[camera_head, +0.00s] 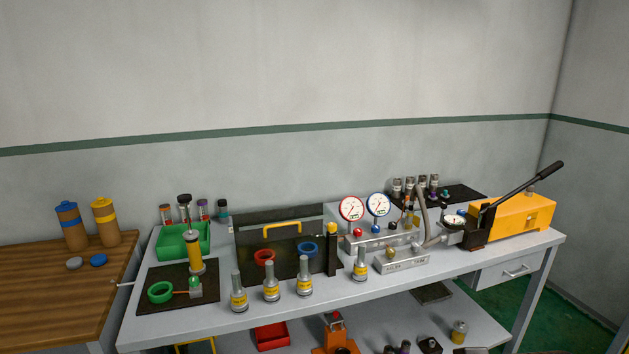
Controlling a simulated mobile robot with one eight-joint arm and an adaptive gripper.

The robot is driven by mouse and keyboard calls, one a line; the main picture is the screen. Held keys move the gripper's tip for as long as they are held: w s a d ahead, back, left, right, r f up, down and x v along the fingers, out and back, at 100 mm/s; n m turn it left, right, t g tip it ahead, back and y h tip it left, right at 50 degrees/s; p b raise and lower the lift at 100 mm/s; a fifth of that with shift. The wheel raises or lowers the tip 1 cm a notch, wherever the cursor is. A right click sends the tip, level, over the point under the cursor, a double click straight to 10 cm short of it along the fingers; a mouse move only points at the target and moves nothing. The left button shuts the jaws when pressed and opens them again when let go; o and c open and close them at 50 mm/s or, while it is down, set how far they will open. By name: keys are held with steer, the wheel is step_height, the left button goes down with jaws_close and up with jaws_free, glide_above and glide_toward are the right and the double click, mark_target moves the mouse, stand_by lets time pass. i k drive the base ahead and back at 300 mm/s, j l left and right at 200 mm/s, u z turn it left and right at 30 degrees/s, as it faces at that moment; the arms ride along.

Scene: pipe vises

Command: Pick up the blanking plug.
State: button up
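I cannot tell for sure which item is the blanking plug. Several small items stand on the grey workbench (240,325). Grey bottle-shaped pieces with yellow bands stand along its front, such as one at the left (239,291), one in the middle (271,281) and one farther right (304,276). Another grey piece (360,264) stands by the gauge block. Small dark-and-silver cylinders (410,187) stand on a black mat at the back right. My gripper is not in view, and nothing in view is being held.
A green tray (172,246), a black mat with a green ring (160,292), and a dark case with a yellow handle (282,228) fill the left. Two gauges (351,208) and a yellow pump with a long lever (520,218) stand right. A wooden table (40,290) adjoins left.

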mark_target(271, 293)
steer(key=i+j, duration=0.45)
steer(key=i, duration=0.15)
steer(key=i+j, duration=0.45)
steer(key=i, duration=0.15)
steer(key=u, duration=0.05)
